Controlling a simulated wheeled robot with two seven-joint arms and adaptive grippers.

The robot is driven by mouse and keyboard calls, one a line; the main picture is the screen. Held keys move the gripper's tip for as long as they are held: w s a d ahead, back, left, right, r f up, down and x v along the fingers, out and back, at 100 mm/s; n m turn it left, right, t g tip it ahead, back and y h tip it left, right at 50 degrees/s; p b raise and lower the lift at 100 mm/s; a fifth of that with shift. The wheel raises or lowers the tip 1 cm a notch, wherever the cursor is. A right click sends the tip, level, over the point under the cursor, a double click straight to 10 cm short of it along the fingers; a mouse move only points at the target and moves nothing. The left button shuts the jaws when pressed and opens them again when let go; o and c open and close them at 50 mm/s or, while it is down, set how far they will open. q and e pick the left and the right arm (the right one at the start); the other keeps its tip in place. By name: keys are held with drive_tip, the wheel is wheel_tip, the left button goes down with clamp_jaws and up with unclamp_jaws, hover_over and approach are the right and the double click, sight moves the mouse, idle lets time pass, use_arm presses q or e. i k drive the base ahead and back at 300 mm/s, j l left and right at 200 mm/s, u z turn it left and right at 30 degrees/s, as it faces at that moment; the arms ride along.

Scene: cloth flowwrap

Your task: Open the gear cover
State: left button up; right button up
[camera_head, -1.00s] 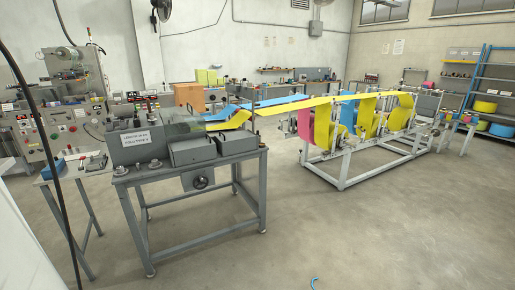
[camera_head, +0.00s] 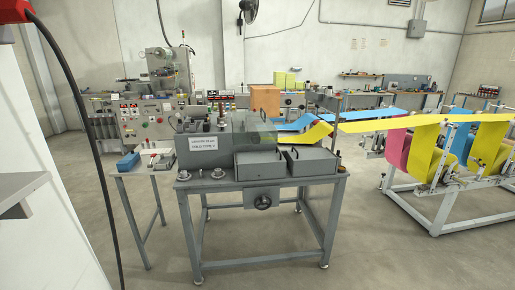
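A grey machine stands on a metal table frame (camera_head: 262,200) in the middle of the picture. All look closed. I cannot tell which of these is the gear cover. Neither of my grippers is in view.
A small side table (camera_head: 135,168) with a blue item (camera_head: 128,162) adjoins the machine's left. A dark cable (camera_head: 85,140) hangs at the left near a white panel. A white roll stand (camera_head: 440,210) with coloured webs is at the right. The front floor is clear.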

sight(262, 165)
drive_tip(key=i+u, duration=0.45)
drive_tip(key=i, duration=0.7)
drive_tip(key=z, duration=1.75)
